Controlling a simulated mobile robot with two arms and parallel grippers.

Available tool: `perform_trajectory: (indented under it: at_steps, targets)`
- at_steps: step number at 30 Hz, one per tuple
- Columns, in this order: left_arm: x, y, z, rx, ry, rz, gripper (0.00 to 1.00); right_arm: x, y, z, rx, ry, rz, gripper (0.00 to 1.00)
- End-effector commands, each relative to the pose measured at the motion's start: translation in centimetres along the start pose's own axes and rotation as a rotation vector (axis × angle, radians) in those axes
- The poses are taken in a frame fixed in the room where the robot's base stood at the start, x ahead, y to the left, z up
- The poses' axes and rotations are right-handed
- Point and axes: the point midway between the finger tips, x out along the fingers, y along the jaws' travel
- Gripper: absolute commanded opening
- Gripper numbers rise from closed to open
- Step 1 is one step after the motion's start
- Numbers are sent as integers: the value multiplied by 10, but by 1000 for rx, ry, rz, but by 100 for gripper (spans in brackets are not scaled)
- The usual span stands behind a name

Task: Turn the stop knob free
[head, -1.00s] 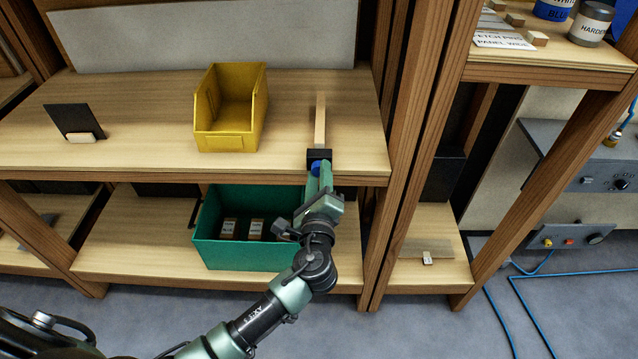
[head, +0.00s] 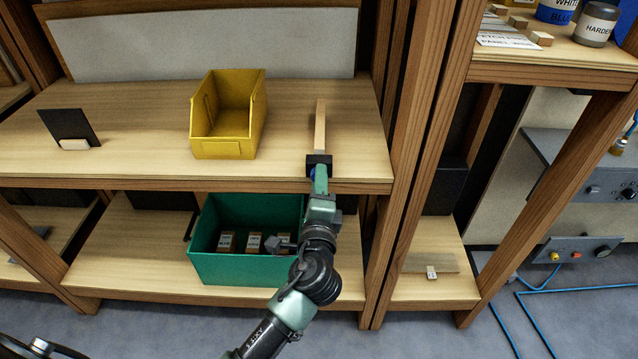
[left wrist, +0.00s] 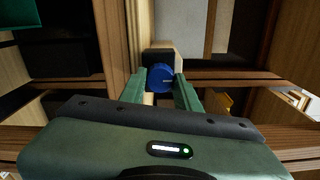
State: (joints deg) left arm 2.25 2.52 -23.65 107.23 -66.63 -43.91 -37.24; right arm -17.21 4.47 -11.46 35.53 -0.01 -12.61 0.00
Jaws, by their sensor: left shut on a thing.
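The stop knob is a blue round knob (left wrist: 160,78) on a black block (left wrist: 158,56) in the left wrist view. In the head view the black block (head: 319,160) sits at the shelf's front edge, and only a sliver of blue shows below it. A wooden strip (head: 320,122) runs back from the block along the shelf. My left gripper (left wrist: 160,84) has its two green fingers on either side of the knob and is shut on it. In the head view my left gripper (head: 320,178) reaches up to the block from below. My right gripper is not in view.
A yellow bin (head: 222,148) and a black plate in a wooden foot (head: 72,126) stand on the same shelf. A green crate (head: 235,268) with several labelled blocks is on the lower shelf, close to my left arm. A wooden post (head: 395,215) stands right of the arm.

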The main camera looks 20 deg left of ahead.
Motion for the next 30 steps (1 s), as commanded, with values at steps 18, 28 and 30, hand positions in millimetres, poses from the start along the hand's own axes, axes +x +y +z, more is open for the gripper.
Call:
perform_trajectory:
  at_steps: [18,28,30]
  targets:
    - [0,0,0,-2,0,1,54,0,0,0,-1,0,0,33]
    - [-31,3,0,-2,1,3,54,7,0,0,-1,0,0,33]
    - [-44,3,-1,-3,2,3,54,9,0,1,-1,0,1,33]
